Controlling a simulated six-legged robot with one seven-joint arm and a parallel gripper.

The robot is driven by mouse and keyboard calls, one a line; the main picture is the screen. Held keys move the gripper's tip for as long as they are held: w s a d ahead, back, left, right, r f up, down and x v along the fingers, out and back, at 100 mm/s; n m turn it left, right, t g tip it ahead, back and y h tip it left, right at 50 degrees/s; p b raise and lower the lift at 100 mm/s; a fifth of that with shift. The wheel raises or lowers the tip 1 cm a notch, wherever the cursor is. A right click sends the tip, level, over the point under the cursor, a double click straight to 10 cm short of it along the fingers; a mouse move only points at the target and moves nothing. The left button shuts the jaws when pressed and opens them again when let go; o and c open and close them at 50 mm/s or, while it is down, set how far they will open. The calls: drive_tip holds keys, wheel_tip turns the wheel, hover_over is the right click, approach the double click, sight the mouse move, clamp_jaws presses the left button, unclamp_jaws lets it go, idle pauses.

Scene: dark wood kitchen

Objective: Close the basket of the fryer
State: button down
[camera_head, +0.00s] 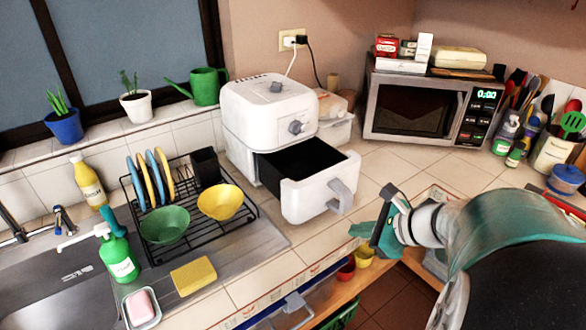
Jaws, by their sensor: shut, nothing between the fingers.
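The white air fryer (262,112) stands on the tiled counter, left of the microwave. Its basket (315,206) is pulled well out toward the front right, so its dark inside shows. The basket's grey handle (340,197) is on its front face. My gripper (366,236) is shut and empty, right of and slightly below the handle in the picture, near the counter's front edge. It appears apart from the handle. Part of my arm fills the lower right.
A dish rack (190,207) with bowls and plates stands left of the basket. A microwave (425,108) stands at the back right. A drawer (290,312) below the counter appears open. Bare tiles (385,165) lie right of the fryer.

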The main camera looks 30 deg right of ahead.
drive_tip(key=s+d+f+m+t+h, duration=0.1)
drive_tip(key=s+d+m+t+h, duration=0.15)
drive_tip(key=d+m, duration=0.5)
approach(344, 209)
wheel_tip(344, 209, down, 3)
drive_tip(key=w, duration=0.4)
drive_tip(key=shift+w+a+f+n, duration=0.2)
drive_tip(key=shift+w+n, duration=0.15)
drive_tip(key=shift+w, duration=0.45)
drive_tip(key=shift+w, duration=0.15)
drive_tip(key=w, duration=0.5)
drive_tip(key=w+a, duration=0.1)
drive_tip(key=w, duration=0.5)
drive_tip(key=w+a, duration=0.1)
drive_tip(key=w, duration=0.5)
drive_tip(key=shift+w+a, duration=0.2)
drive_tip(key=shift+a, duration=0.05)
drive_tip(key=shift+w+a+r, duration=0.15)
drive_tip(key=shift+w, duration=0.25)
drive_tip(key=shift+w+a, duration=0.1)
